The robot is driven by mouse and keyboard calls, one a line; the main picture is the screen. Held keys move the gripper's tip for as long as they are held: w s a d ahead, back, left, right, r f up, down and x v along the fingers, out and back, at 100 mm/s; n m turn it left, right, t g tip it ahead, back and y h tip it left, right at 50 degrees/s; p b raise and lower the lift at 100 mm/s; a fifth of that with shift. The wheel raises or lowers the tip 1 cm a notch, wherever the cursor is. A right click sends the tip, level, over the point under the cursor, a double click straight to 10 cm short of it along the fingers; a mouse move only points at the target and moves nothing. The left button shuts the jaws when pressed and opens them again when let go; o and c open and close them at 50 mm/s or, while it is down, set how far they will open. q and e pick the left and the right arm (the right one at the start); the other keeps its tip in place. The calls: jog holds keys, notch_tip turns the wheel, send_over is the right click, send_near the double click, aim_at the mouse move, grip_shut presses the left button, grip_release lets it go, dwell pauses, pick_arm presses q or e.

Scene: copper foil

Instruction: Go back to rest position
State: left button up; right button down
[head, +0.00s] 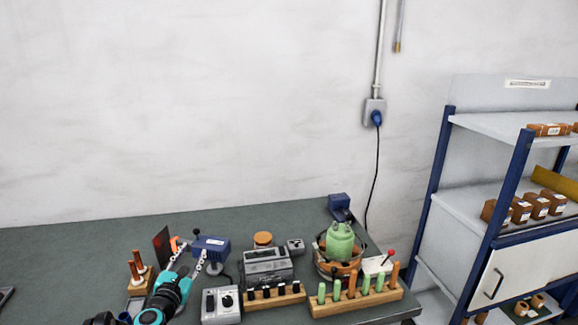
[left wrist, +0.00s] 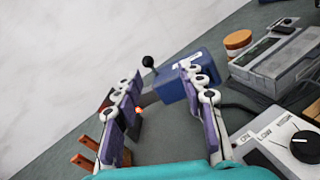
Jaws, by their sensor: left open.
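My left gripper (head: 189,262) is at the lower left of the head view, over the dark green workbench (head: 90,240). It also shows in the left wrist view (left wrist: 160,95), with its two fingers spread apart and nothing between them. A blue device (head: 211,243) with a black-knobbed lever stands just beyond the fingertips; it shows in the left wrist view (left wrist: 180,85) too. I cannot tell whether a finger touches it. My right gripper is not in view.
A grey control box (head: 221,305), a grey meter unit (head: 267,265), wooden racks of pegs (head: 356,299) and a green canister (head: 340,242) crowd the bench to the right. Copper-coloured rods (head: 137,268) stand left of the gripper. The bench's far left is mostly clear. Shelving (head: 480,190) stands at right.

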pick_arm(q)
jog(key=s+d+m+g+h, duration=0.25)
jog(key=s+d+m, duration=0.35)
jog(key=d+m, duration=0.35)
jog(key=s+d+m+g+h, duration=0.2)
jog(key=s+d+m+g, duration=0.2)
jog(key=s+d+m, duration=0.5)
jog(key=s+f+m+g+y, duration=0.2)
jog(key=s+f+m, duration=0.1)
jog(key=s+m, duration=0.4)
jog(key=s+a+f+m+g+y, duration=0.1)
jog(key=s+f+m+g+y, duration=0.1)
jog(key=s+m, duration=0.5)
jog(key=shift+s+a+f, duration=0.2)
jog(key=shift+a+f, duration=0.05)
jog(key=shift+f, duration=0.45)
